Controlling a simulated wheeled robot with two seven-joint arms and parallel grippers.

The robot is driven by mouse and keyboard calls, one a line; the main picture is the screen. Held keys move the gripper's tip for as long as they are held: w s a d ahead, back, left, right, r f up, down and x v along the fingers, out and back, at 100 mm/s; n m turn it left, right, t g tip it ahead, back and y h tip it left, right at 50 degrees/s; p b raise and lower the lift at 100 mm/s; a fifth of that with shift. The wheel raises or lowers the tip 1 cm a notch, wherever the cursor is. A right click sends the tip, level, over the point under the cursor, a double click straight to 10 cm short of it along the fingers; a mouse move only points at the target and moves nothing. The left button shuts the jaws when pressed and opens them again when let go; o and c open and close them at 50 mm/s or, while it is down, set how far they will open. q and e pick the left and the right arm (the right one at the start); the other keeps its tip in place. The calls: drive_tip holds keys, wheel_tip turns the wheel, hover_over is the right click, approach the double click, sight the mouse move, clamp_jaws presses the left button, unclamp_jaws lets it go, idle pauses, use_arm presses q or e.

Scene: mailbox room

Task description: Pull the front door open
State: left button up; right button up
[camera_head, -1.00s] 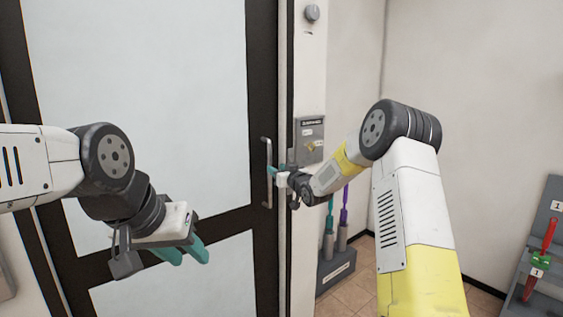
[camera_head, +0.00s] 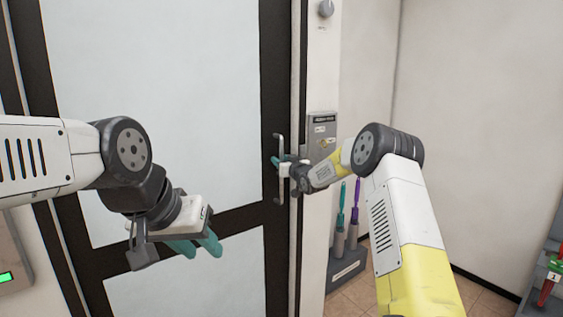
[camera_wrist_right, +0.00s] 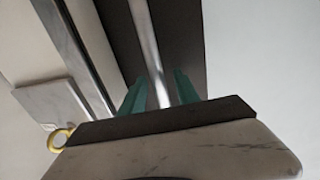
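The front door (camera_head: 150,110) has a dark frame and pale panels. It looks closed, with no gap seen at its right edge. Its upright metal handle (camera_head: 280,195) is on the dark right stile. My right gripper (camera_head: 280,161) is at the handle's middle. In the right wrist view, the handle (camera_wrist_right: 147,40) runs between its two teal fingers (camera_wrist_right: 159,91), with a narrow dark gap on each side, so the fingers look open around it. My left gripper (camera_head: 197,247) hangs in front of the door, its teal fingers apart and empty.
A rack with brushes (camera_head: 346,268) stands on the floor below. Grey shelving (camera_head: 546,262) is at the far right.

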clamp_jaws()
idle(1.3)
